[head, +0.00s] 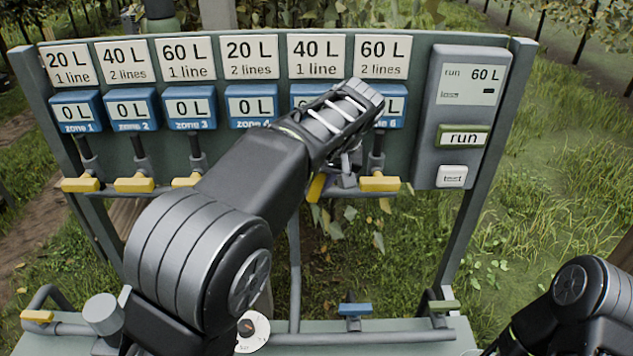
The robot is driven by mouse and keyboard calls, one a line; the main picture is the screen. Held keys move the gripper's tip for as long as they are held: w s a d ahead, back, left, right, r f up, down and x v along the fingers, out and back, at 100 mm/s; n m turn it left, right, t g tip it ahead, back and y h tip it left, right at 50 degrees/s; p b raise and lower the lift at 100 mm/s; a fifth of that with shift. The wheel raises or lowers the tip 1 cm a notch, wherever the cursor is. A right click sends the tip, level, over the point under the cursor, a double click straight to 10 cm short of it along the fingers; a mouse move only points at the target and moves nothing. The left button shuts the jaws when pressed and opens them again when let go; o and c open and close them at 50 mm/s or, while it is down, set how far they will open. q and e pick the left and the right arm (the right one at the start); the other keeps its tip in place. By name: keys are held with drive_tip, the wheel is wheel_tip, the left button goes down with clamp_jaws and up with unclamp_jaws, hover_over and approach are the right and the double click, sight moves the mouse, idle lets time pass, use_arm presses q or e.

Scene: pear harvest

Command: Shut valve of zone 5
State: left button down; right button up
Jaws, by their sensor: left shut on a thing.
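The zone 5 valve handle (316,187) is yellow and sits under the fifth sign of the panel. It stands steeply tilted, unlike the level handles of its neighbours. My left gripper (343,168) reaches the valve from above and is shut on this handle; my forearm and wrist hide much of the grip. The zone 5 meter (302,92) is mostly covered by my wrist, so its reading cannot be seen.
Yellow handles of zone 1 (80,184), zone 2 (134,184), zone 3 (186,180) and zone 6 (380,184) lie level. Zone 4's handle is hidden. The controller (470,115) reads run 60 L. Blue (355,309) and green (444,305) handles sit on lower pipes.

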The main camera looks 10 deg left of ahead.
use_arm(q)
drive_tip(key=shift+m+y, duration=0.4)
drive_tip(key=shift+y, duration=1.4)
drive_tip(key=c, duration=1.2)
unclamp_jaws()
drive_tip(key=shift+c, duration=0.2)
drive_tip(key=shift+r, duration=0.1)
